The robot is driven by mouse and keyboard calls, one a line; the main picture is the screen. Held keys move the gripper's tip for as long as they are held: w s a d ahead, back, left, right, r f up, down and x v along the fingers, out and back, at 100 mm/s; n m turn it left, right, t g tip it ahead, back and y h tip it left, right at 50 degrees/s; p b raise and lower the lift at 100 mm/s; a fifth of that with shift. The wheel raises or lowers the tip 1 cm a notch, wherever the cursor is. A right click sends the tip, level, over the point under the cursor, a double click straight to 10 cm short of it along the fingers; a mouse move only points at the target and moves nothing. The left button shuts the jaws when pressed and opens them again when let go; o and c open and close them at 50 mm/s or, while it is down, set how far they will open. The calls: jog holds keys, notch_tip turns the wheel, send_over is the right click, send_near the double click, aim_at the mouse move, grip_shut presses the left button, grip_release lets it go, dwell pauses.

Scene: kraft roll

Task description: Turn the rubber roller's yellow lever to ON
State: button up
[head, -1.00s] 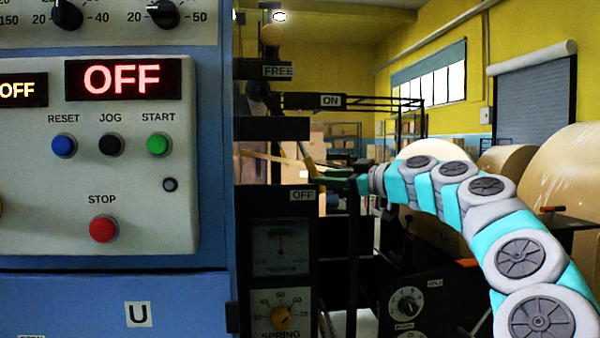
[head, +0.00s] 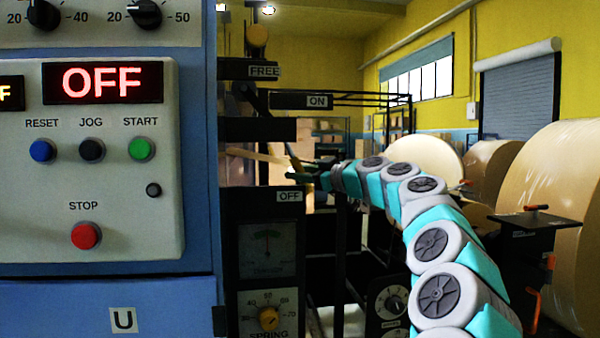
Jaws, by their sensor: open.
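The lever (head: 291,155) is a thin, yellowish bar, small and dark in the head view, beside the machine's side frame. It slants down to the right, between the ON plate (head: 318,101) above and the OFF plate (head: 290,196) below. Its lower end is close to the OFF plate. My gripper (head: 303,174) is at the lever's lower end, just above the OFF plate. It is open, with its fingers pointing left. The fingers partly hide the lever's end; I cannot tell whether they touch it.
The blue machine cabinet with its button panel (head: 100,205) fills the left. A FREE plate (head: 265,71) and dark bars are above the lever. A spring dial (head: 268,318) is below. Large kraft rolls (head: 560,220) and a dark stand (head: 535,235) are on the right.

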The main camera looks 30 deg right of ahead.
grip_shut()
dwell(1.4)
